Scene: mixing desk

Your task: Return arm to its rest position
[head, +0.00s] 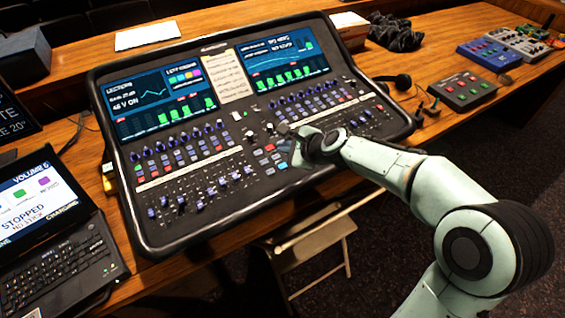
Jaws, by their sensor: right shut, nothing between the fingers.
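My right arm comes in from the lower right, and its gripper (296,152) is over the lower middle of the mixing desk (272,187), near the coloured buttons. The gripper is shut and empty. Its fingertips are small and partly hidden by the wrist, so I cannot tell whether they touch the panel. The mixing desk is a wide black console with two lit screens, rows of knobs and faders. My left gripper does not show.
A laptop (70,250) stands at the left. A small control box (462,90), a blue pedal-like box (489,54) and a black crumpled bag (396,33) lie at the right. A folding chair (318,250) stands below the desk's front edge. Dark floor is open at the right.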

